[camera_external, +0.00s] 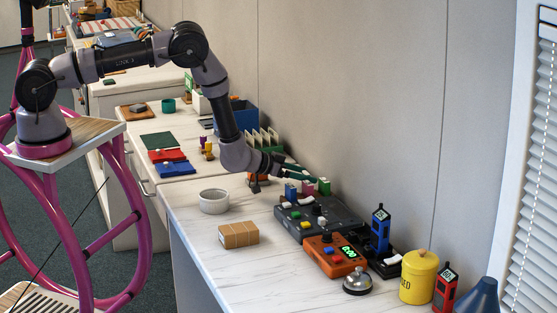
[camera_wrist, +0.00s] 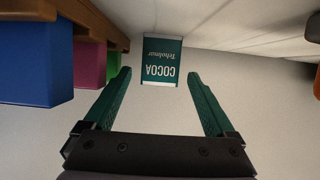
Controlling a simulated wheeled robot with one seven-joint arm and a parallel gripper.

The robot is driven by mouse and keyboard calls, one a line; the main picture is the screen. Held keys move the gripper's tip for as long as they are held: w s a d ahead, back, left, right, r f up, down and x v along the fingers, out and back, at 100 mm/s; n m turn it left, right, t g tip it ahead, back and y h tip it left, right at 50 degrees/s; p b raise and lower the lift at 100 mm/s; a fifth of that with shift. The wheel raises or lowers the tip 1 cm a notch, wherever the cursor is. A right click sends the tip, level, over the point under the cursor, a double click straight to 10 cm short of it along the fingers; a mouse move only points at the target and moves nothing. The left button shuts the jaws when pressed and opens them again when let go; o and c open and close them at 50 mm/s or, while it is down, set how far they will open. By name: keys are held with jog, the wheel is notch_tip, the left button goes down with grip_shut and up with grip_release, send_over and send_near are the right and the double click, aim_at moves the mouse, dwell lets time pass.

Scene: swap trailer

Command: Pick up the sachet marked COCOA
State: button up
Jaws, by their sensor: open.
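The sachet marked COCOA (camera_wrist: 161,52) is dark green with pale edges. It shows at the upper middle of the wrist view, its lettering upside down. I cannot make it out in the external view. My gripper (camera_wrist: 158,76) has green fingers, spread apart and empty. In the wrist view the sachet appears in the gap between the fingertips and just beyond them, with space on both sides. In the external view my gripper (camera_external: 301,173) is low over the counter near the wall, behind the dark device.
Blue (camera_wrist: 35,65), magenta (camera_wrist: 89,64) and green (camera_wrist: 114,66) blocks stand close left of my fingers in the wrist view. The dark device (camera_external: 345,222), orange device (camera_external: 335,255), white bowl (camera_external: 214,205) and cardboard box (camera_external: 238,235) are on the counter (camera_external: 205,260).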

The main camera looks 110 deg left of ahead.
jog(key=shift+w+a+f, duration=0.25)
jog(key=shift+w+a, duration=0.15)
jog(key=shift+w, duration=0.05)
jog(key=c, duration=1.4)
